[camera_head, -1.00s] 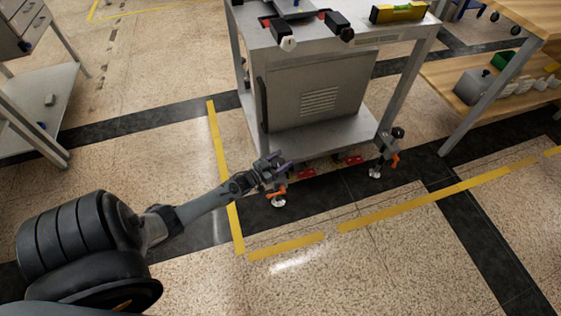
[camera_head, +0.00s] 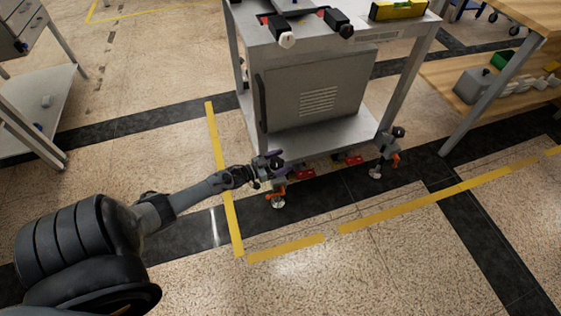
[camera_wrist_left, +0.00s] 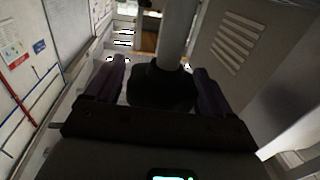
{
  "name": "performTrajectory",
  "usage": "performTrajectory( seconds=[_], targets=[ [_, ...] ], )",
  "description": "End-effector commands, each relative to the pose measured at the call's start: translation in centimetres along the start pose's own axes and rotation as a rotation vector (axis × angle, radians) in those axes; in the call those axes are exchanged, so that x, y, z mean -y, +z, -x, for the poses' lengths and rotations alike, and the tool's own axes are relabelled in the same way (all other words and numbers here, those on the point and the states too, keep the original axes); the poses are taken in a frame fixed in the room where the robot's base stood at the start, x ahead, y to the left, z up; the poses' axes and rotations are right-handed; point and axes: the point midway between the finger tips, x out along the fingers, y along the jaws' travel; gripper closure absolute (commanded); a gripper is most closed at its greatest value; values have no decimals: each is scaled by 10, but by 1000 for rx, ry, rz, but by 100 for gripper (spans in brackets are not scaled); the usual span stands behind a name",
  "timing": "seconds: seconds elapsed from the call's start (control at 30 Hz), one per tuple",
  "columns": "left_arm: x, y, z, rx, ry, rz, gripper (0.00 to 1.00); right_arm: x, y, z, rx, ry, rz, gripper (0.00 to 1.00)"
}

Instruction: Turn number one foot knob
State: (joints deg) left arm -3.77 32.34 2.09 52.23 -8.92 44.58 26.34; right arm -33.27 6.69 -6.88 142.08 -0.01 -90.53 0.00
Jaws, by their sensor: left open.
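The grey equipment table (camera_head: 300,142) stands on levelling feet, with two front feet visible in the head view. The near-left foot (camera_head: 278,200) has a white pad and an orange lever. The other front foot (camera_head: 376,171) has a black knob and an orange lever at the right corner. My left gripper (camera_head: 268,162) is open at the near-left corner, above that foot. In the left wrist view, a dark round knob (camera_wrist_left: 160,88) below a grey post lies between the two open fingers. Whether they touch it cannot be told. The head view largely hides this knob behind the gripper.
A grey cabinet (camera_head: 315,95) sits on the table's lower shelf. Red parts (camera_head: 304,174) show under the shelf edge. A wooden bench (camera_head: 470,85) stands at right and a grey cart (camera_head: 40,110) at left. Yellow-taped floor in front is clear.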

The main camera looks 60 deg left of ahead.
Motion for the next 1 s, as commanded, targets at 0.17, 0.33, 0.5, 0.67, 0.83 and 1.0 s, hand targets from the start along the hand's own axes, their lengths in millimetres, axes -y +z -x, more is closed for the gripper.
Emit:
performTrajectory(
  seconds=[0.17,0.33,0.5,0.67,0.83,1.0],
  targets=[
    [0,-1,9,2,0,1,17,0,-2,6,0,1,1,57],
    [0,-3,33,3,-1,1,17,-2,-6,19,0,3,3,57],
    [0,-3,64,3,-1,1,17,-2,-10,31,0,5,6,57],
    [0,-2,88,4,-1,0,17,-3,-12,39,0,5,6,57],
    [0,-1,103,1,-1,0,17,-3,-14,43,0,5,6,57],
    [0,0,108,0,0,0,17,-3,-14,44,-1,4,5,57]
  ],
)
